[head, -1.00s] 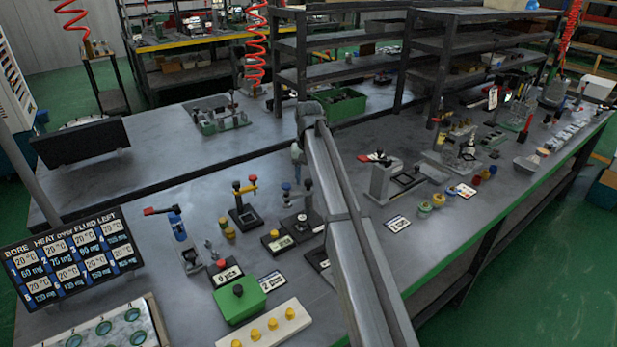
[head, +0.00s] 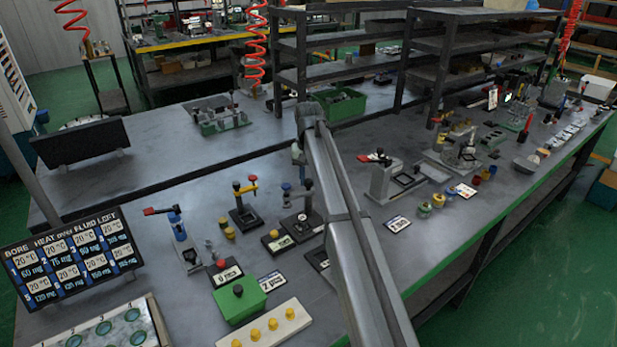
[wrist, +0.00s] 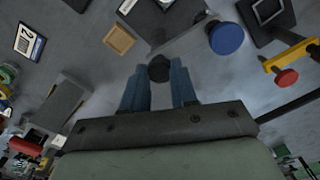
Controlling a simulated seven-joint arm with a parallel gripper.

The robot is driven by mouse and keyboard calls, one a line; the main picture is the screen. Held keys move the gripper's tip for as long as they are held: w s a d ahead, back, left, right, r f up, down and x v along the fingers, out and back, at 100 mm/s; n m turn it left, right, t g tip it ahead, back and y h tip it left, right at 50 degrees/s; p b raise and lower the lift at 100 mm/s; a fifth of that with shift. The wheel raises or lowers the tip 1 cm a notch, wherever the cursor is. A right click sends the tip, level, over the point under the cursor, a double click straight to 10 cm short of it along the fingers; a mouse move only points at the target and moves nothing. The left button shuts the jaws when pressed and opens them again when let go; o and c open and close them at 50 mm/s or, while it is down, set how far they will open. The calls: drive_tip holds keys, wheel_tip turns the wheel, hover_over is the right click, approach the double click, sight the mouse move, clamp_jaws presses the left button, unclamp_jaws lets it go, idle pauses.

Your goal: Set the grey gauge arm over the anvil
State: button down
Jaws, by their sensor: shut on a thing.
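The grey gauge arm (wrist: 185,42) runs in the wrist view from a post with a blue knob (wrist: 226,38) to a black knob (wrist: 159,68). My gripper (wrist: 159,84) has its blue fingers on either side of this black knob and is shut on it. In the head view, my gripper (head: 298,155) is partly hidden by my arm, just above the stand with the blue knob (head: 286,187). The stand's dark base (head: 289,226) carries a small pale round part (head: 302,217), perhaps the anvil. I cannot tell whether the arm lies over it.
A stand with a yellow arm (head: 247,188) is close on the left; its red knob (wrist: 287,79) shows in the wrist view. A lever stand (head: 180,230), a green box (head: 238,300) and a white strip with yellow pegs (head: 265,325) are nearer. A grey stand (head: 385,180) is right.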

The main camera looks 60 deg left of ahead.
idle(0.4)
drive_tip(key=n, duration=0.5)
drive_tip(key=shift+n, duration=2.5)
drive_tip(key=c, duration=0.9)
unclamp_jaws()
wheel_tip(320, 180, up, 14)
drive_tip(key=shift+f, duration=0.1)
